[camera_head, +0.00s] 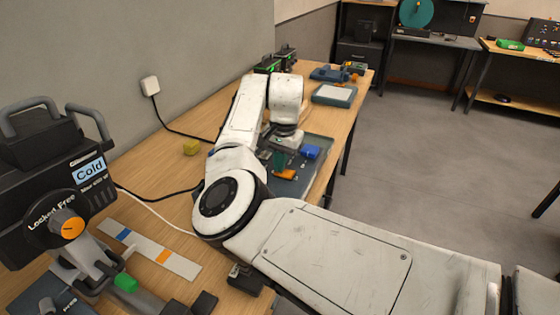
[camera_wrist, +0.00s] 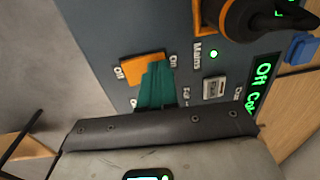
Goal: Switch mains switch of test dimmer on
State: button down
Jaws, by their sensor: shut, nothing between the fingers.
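The test dimmer's dark grey panel (camera_wrist: 95,30) fills much of the wrist view. Its orange mains switch (camera_wrist: 143,66) sits between the labels Off and On, near the word Mains. My gripper (camera_wrist: 157,72), with teal fingers closed together, is over the switch and hides part of it, towards the On side. Whether the fingers touch it I cannot tell. A small green lamp (camera_wrist: 213,54) beside Mains is lit. In the head view my gripper (camera_head: 282,158) is down at the grey panel (camera_head: 313,172), just above an orange part (camera_head: 285,174).
A black knob with an orange base (camera_wrist: 225,18), a green lit display (camera_wrist: 263,82) and a blue part (camera_wrist: 301,47) are nearby on the right. In the head view, a blue block (camera_head: 310,151), a yellow block (camera_head: 191,147) and a black device marked Cold (camera_head: 60,190) surround my arm.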

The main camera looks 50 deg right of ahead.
jog(key=shift+s+d+r+p, duration=0.2)
jog(key=shift+s+r+p, duration=0.1)
jog(key=shift+s+p, duration=0.55)
jog(key=shift+w, duration=0.15)
jog(key=r+p, duration=0.4)
jog(key=shift+w+r+p, duration=0.15)
jog(key=shift+w+p, duration=0.05)
jog(key=shift+p, duration=0.1)
jog(key=shift+w+a+r+b, duration=0.1)
jog(key=shift+w+r+b, duration=0.05)
jog(key=shift+r+b, duration=0.2)
notch_tip(320, 180, up, 9)
jog(key=b, duration=0.1)
jog(key=shift+w+a, duration=0.2)
jog(key=shift+w, duration=0.25)
jog(key=shift+f, duration=0.1)
